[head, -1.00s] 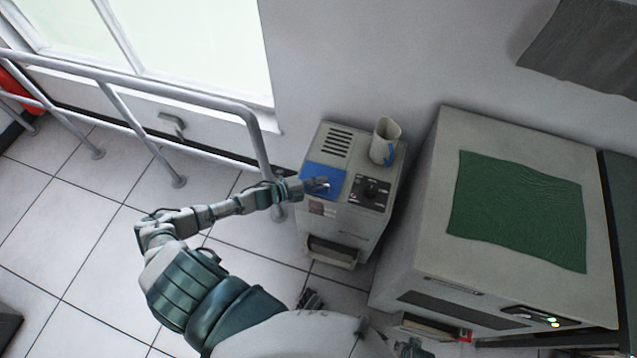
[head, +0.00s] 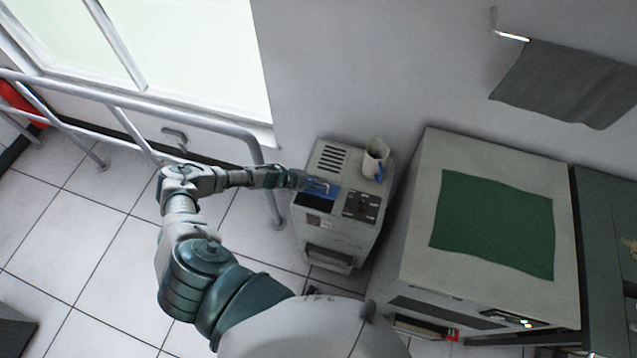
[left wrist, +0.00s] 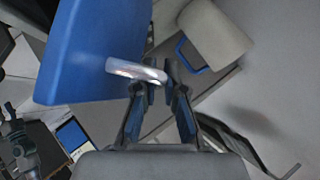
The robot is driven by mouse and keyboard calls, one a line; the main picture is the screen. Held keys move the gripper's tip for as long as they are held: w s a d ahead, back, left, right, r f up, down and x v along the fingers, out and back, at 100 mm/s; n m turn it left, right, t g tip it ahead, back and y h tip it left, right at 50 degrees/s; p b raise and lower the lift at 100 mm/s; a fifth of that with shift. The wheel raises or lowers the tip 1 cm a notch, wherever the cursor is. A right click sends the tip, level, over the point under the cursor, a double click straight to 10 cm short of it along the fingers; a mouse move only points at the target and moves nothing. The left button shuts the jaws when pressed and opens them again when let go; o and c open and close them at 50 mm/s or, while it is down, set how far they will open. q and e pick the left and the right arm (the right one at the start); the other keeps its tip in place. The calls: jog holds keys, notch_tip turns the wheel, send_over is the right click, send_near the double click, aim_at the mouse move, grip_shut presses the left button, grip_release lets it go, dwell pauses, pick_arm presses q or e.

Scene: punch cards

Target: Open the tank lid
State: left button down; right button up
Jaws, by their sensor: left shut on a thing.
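The tank is a small grey machine (head: 322,238) by the wall in the head view. Its blue lid (head: 322,190) is raised and tilted, and a dark opening (head: 317,201) shows at its near side. In the left wrist view the lid (left wrist: 95,50) fills the upper left, with a curved silver handle (left wrist: 138,71) on its face. My left gripper (head: 312,183) is at the lid from the left. In the left wrist view its fingers (left wrist: 160,82) are closed around the handle's end. My right gripper is not in view.
A pale mug with a blue handle (head: 375,158) stands on the machine's back right corner, close to the lid. A control panel (head: 361,205) is right of the opening. A large cabinet with a green cloth (head: 495,222) stands to the right. A metal railing (head: 190,112) runs at left.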

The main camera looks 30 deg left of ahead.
pick_arm(q)
jog(key=w+g, duration=0.1)
jog(key=w+r+n+p, duration=0.1)
jog(key=w+a+g+p, duration=0.1)
jog(key=shift+w+r+g, duration=0.2)
jog(key=shift+w+g, duration=0.1)
jog(key=shift+w, duration=0.1)
jog(key=w+a+n+g+b, duration=0.1)
jog(key=w+n+g+b, duration=0.1)
jog(key=w+b, duration=0.4)
jog(key=shift+a+f+g+h+b, duration=0.25)
jog(key=shift+f+g+b, duration=0.2)
jog(key=shift+b, duration=0.65)
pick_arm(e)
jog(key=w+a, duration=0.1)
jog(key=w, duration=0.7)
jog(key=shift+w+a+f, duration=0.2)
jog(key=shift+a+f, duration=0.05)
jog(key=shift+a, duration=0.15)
pick_arm(q)
jog(key=c, duration=1.5)
grip_release()
jog(key=shift+r, duration=0.1)
jog(key=v, duration=1.2)
jog(key=shift+w+a, duration=0.1)
